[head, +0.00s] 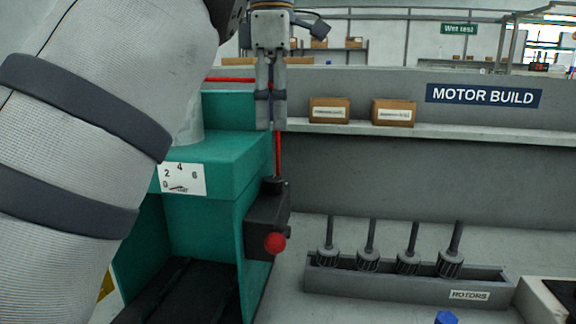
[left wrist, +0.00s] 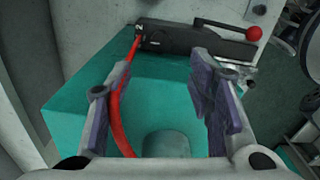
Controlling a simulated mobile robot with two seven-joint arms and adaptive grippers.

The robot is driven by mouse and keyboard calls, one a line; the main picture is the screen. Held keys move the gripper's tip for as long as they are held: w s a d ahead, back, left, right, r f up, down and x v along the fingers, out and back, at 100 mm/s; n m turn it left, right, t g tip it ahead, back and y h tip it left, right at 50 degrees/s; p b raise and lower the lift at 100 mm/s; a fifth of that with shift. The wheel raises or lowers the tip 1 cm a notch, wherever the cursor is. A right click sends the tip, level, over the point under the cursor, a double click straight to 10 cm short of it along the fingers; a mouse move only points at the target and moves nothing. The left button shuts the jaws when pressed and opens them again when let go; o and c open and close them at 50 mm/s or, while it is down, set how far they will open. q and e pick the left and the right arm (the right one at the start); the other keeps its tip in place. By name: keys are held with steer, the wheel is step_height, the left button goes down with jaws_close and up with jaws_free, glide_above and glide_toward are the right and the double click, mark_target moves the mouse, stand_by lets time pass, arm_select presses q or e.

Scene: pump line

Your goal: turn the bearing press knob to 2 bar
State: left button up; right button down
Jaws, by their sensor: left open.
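The green bearing press (head: 215,150) stands left of centre in the head view, partly behind my left arm. I cannot make out the pressure knob in the head view. My left gripper (head: 271,127) points down beside the press's upper part. In the left wrist view its two fingers (left wrist: 162,105) are apart and empty, above the green housing (left wrist: 80,115), with a green cylinder (left wrist: 166,144) below. My right gripper is not in view.
A black valve block (head: 262,215) with a red-balled lever (head: 275,243) is on the press's right side. A red hose (left wrist: 122,110) runs near a left finger. A rotor rack (head: 400,284) stands right; cardboard boxes (head: 394,113) sit on the shelf behind.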

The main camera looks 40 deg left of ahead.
mark_target(273, 178)
arm_select(q)
steer(key=f+p, duration=0.1)
steer(key=f, duration=0.9)
steer(key=shift+s+f, duration=0.1)
steer(key=shift+s, duration=0.1)
steer(key=shift+w+f, duration=0.1)
steer(key=shift+f, duration=0.2)
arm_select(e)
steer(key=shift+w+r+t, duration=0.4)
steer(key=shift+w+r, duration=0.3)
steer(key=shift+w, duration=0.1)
arm_select(q)
steer(key=shift+c, duration=0.6)
jaws_close()
